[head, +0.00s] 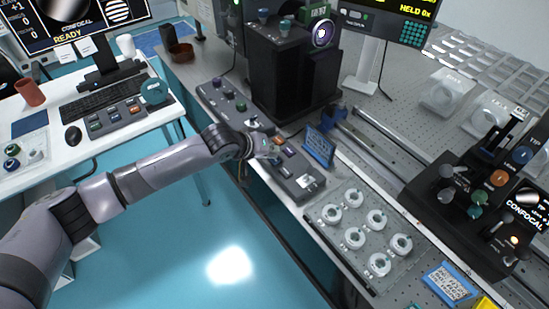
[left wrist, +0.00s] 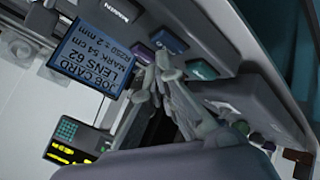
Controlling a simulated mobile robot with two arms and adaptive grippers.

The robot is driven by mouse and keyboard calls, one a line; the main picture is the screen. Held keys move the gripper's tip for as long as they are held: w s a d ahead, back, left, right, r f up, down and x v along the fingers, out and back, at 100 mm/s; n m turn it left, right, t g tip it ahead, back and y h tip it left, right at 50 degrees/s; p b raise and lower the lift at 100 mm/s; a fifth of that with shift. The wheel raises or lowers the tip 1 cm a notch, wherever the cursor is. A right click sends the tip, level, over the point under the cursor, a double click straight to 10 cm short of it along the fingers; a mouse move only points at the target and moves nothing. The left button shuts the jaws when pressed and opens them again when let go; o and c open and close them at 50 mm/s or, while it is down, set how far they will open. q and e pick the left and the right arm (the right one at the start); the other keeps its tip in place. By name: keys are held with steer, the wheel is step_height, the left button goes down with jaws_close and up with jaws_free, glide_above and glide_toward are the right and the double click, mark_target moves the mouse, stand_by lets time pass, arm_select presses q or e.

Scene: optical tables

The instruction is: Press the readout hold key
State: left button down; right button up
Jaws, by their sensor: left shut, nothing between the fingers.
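A grey key box (head: 298,180) lies along the near edge of the optical table, with coloured keys and a small switch plate. A purple key (head: 289,152) shows beside my left gripper (head: 276,156), which is over the box, shut and empty. No label reading hold is legible. The readout (head: 403,8) shows "HELD 0x" in yellow. My right gripper is not in view.
A blue job card (head: 319,146) stands just behind the box. A black instrument (head: 290,75) rises behind it. A second control box (head: 224,100) lies to the left. A tray of ring-shaped parts (head: 334,237) lies to the right.

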arm_select(q)
steer(key=shift+f, duration=0.35)
stand_by(0.4)
steer(key=shift+r, duration=0.1)
steer(key=shift+r+p, duration=0.75)
steer(key=shift+p, duration=0.25)
step_height(320, 180, up, 5)
steer(key=p, duration=0.5)
steer(key=shift+r, duration=0.1)
stand_by(0.4)
